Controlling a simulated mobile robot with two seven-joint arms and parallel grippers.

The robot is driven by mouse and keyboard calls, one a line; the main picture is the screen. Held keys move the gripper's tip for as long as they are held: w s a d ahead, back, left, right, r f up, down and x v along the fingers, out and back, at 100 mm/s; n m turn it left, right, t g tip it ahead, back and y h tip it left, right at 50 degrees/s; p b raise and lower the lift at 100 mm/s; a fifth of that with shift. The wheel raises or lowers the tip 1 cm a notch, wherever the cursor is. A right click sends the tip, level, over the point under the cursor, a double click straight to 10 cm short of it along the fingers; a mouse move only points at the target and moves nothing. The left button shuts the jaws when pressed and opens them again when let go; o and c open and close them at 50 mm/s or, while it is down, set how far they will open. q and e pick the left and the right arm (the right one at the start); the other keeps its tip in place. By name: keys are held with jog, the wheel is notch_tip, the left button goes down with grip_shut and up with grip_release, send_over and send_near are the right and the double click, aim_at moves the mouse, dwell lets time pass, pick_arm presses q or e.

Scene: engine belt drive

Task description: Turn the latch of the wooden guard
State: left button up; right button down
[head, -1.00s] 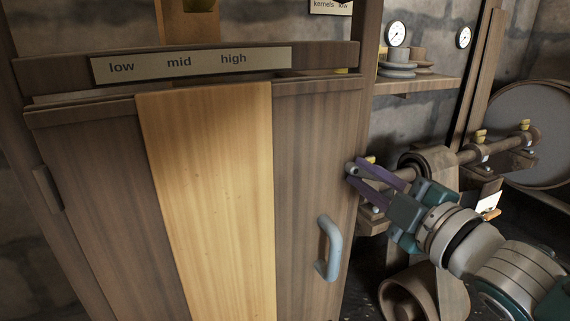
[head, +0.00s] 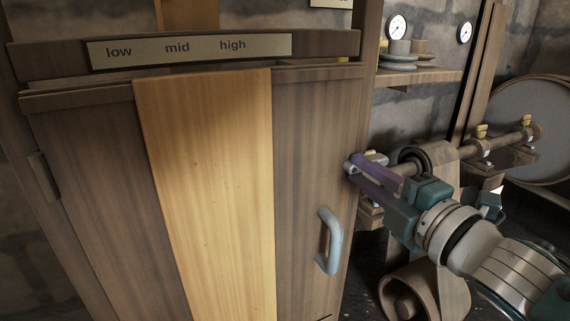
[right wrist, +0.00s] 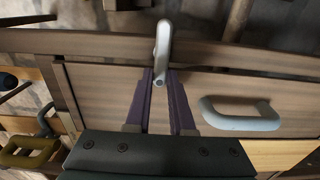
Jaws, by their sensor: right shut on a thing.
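The wooden guard (head: 305,130) is a tall panelled door with a pale middle board, standing closed at the left of the head view. A grey curved handle (head: 330,240) is on its right board; it also shows in the right wrist view (right wrist: 240,116). The latch (right wrist: 162,50) is a small pale grey lever at the guard's edge, lying across that edge in the right wrist view. My right gripper (right wrist: 161,84) is shut on the latch's near end with its purple fingers. In the head view the right gripper (head: 357,172) partly hides the latch. My left gripper is out of view.
A low/mid/high label (head: 190,48) is on the beam above the guard. To the right are a shaft (head: 505,143) with yellow-topped fittings, a belt around a lower pulley (head: 408,298), and a shelf (head: 420,77) with gauges above it. Space before the guard is clear.

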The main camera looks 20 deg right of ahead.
jog(key=c, duration=0.8)
grip_release()
jog(key=s, duration=0.3)
jog(key=s+p, duration=0.1)
jog(key=s, duration=0.6)
jog(key=shift+d+p, duration=0.35)
jog(key=shift+d, duration=0.05)
